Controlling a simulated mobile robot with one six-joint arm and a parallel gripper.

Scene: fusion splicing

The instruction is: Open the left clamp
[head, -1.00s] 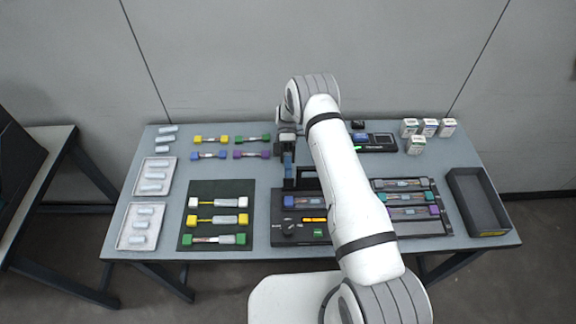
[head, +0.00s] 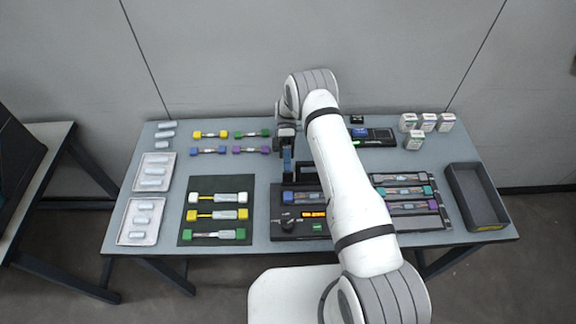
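The black splicing unit (head: 285,227) sits at the front middle of the table, left of my arm. A blue-ended piece (head: 289,197) lies across it, above a small lit orange display (head: 312,214). My gripper (head: 287,172) points down at the unit's back left part, next to a raised dark frame. The left clamp cannot be made out clearly; it is small and partly hidden by my gripper. My forearm covers the unit's right side. The fingers are too small to show whether they are open or shut.
A dark mat (head: 218,183) with several colour-ended pieces lies to the left. Two white trays (head: 128,236) are at the far left. A dark rack (head: 432,222) and an empty black bin (head: 500,222) are on the right. Small boxes (head: 427,121) stand at the back right.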

